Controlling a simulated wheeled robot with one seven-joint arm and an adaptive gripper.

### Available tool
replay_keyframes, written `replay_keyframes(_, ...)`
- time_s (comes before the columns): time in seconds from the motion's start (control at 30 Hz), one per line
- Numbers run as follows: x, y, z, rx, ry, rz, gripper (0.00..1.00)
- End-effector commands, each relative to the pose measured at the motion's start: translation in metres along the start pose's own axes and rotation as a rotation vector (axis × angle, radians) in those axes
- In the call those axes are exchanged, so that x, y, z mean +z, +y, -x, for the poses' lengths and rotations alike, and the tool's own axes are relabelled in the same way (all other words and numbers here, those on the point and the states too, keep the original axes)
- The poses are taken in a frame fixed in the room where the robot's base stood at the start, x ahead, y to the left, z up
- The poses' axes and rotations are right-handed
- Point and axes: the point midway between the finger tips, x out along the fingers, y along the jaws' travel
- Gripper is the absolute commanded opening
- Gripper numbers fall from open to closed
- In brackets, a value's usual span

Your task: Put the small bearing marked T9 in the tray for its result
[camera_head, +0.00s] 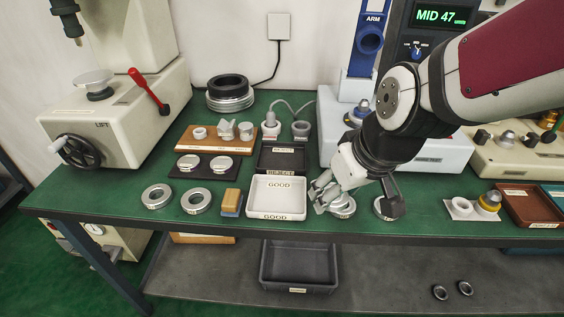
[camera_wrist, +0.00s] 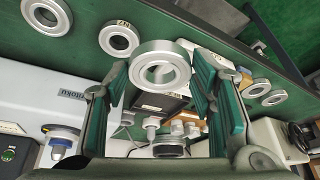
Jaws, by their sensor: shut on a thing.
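My gripper (camera_wrist: 160,82) is shut on a small silver bearing ring (camera_wrist: 143,72), held flat-sided between its green-padded fingers in the wrist view. I cannot read a T9 mark on it. In the head view my gripper (camera_head: 355,194) is low over the table's front part, right of the white tray marked GOOD (camera_head: 278,212); its fingers partly hide the rings there. A reddish-brown tray (camera_head: 524,205) is at the far right. The display (camera_head: 441,15) reads MID 47.
Two loose rings (camera_head: 157,206) (camera_head: 195,210) and a sponge-like block (camera_head: 231,202) lie left of the GOOD tray. A dark bin (camera_head: 298,288) and two rings sit on the lower shelf.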

Motion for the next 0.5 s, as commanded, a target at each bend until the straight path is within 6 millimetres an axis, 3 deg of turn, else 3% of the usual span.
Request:
replay_keyframes(0.03, 0.007, -0.004, -0.009, -0.007, 0.006, 0.022, 0.09)
replay_keyframes(0.3, 0.040, -0.019, -0.017, -0.025, -0.002, 0.098, 0.09)
replay_keyframes(0.5, 0.047, -0.023, -0.017, -0.029, -0.008, 0.115, 0.09)
